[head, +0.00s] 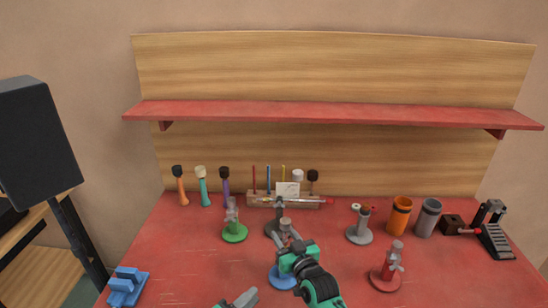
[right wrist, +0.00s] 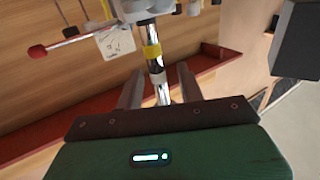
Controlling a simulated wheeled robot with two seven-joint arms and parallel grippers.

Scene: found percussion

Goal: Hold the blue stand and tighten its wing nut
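The blue stand (head: 281,279) is upright at the front middle of the red table. Its round base shows, and the grey top of its post (head: 285,226) rises behind my right gripper (head: 289,251), which hides the middle. In the right wrist view, a shiny post with yellow and white bands (right wrist: 152,57) runs between the two fingers of my right gripper (right wrist: 160,92). The fingers are apart, with gaps beside the post. A grey fitting (right wrist: 140,9) crosses the post at the top; I cannot make out the wing nut. My left gripper (head: 240,299) is at the bottom edge, partly cut off, left of the base.
A green stand (head: 234,233), a dark stand (head: 272,229), a grey stand (head: 359,235) and a red stand (head: 386,279) stand around. A mallet rack (head: 257,199) is behind. Cups (head: 400,215) and a pedal (head: 493,238) are at right; a blue block (head: 127,287) is at left.

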